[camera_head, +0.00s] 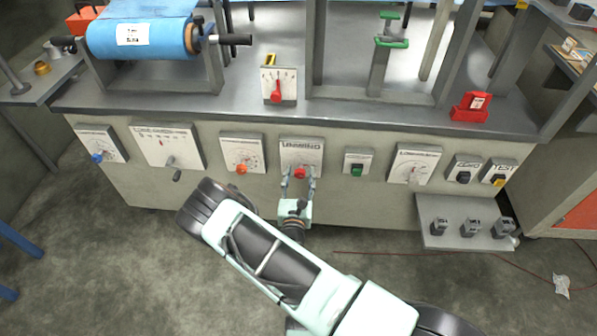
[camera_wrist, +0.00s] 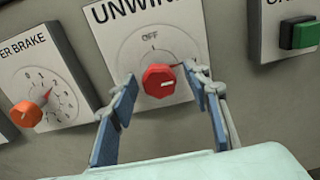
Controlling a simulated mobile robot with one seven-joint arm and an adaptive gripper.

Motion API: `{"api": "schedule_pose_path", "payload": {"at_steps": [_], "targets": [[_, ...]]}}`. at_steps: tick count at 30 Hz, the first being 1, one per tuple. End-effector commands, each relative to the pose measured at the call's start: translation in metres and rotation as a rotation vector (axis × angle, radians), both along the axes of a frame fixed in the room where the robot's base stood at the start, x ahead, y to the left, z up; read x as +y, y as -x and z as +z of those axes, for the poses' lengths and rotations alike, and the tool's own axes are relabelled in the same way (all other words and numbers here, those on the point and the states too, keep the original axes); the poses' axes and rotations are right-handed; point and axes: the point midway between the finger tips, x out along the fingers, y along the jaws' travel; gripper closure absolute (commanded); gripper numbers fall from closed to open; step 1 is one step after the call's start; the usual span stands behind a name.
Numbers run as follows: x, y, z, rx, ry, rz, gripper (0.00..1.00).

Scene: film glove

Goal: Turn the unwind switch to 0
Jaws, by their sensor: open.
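The unwind switch is a red knob (camera_wrist: 159,81) on a white plate (camera_wrist: 135,22) labelled "UNWIN…" at its cut-off top, with "OFF" and a "1" mark above the knob. In the head view the red knob (camera_head: 300,172) is on the front panel at the middle. My gripper (camera_head: 298,183) reaches it from below. In the wrist view my gripper (camera_wrist: 163,85) is open, with one blue-padded finger on each side of the knob. A gap shows at the left; contact at the right is unclear.
An orange brake knob (camera_wrist: 25,113) is on the plate to the left, and a green button (camera_wrist: 299,34) is on the right. A blue film roll (camera_head: 140,38) sits above. A shelf with dark blocks (camera_head: 440,241) juts out at lower right.

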Motion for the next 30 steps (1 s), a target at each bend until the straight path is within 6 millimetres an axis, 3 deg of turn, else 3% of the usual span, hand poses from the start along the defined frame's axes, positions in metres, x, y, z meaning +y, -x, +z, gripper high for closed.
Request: {"api": "schedule_pose_path", "payload": {"at_steps": [10,21,30], "targets": [[-0.0008,-0.0004,0.0001,0.0,0.0,0.0,0.57],[-0.0007,-0.0004,0.0002,0.0,0.0,0.0,0.98],[-0.0004,-0.0003,0.0002,0.001,0.036,0.001,0.98]]}}
